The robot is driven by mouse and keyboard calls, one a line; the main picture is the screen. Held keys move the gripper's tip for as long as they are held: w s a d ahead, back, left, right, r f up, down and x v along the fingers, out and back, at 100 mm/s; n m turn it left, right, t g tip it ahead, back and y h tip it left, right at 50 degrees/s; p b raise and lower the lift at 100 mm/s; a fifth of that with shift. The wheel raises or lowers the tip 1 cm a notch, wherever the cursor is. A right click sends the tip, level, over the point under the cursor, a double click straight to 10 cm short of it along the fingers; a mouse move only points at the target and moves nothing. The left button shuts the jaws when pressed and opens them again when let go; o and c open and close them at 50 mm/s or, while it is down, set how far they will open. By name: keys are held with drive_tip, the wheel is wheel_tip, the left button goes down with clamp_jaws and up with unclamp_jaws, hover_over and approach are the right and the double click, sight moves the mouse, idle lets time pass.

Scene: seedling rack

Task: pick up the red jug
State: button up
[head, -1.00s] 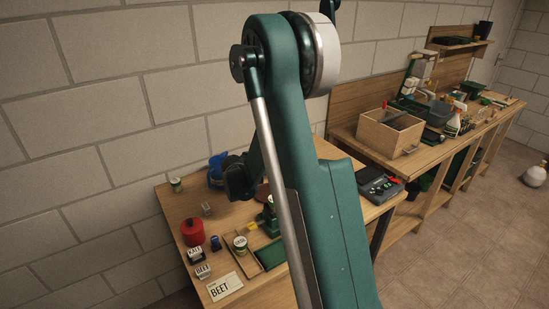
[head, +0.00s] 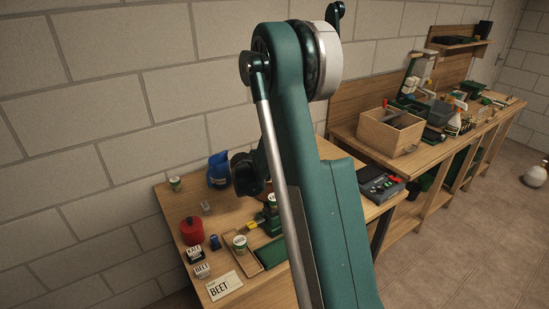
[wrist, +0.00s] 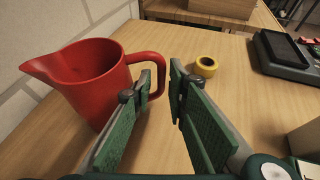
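The red jug (wrist: 92,78) stands upright on the wooden table at the left of the wrist view, its spout to the left and its handle (wrist: 158,72) to the right. My gripper (wrist: 161,78) is open and empty. Its left fingertip overlaps the handle in the picture, and part of the handle shows between the two fingers. I cannot tell whether the finger touches it. In the head view my arm covers my fingers and, as far as I can tell, the jug.
A yellow tape roll (wrist: 205,66) lies beyond the right finger. A dark scale (wrist: 283,55) is at the right.

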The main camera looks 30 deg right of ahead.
drive_tip(key=shift+x, duration=1.4)
clamp_jaws()
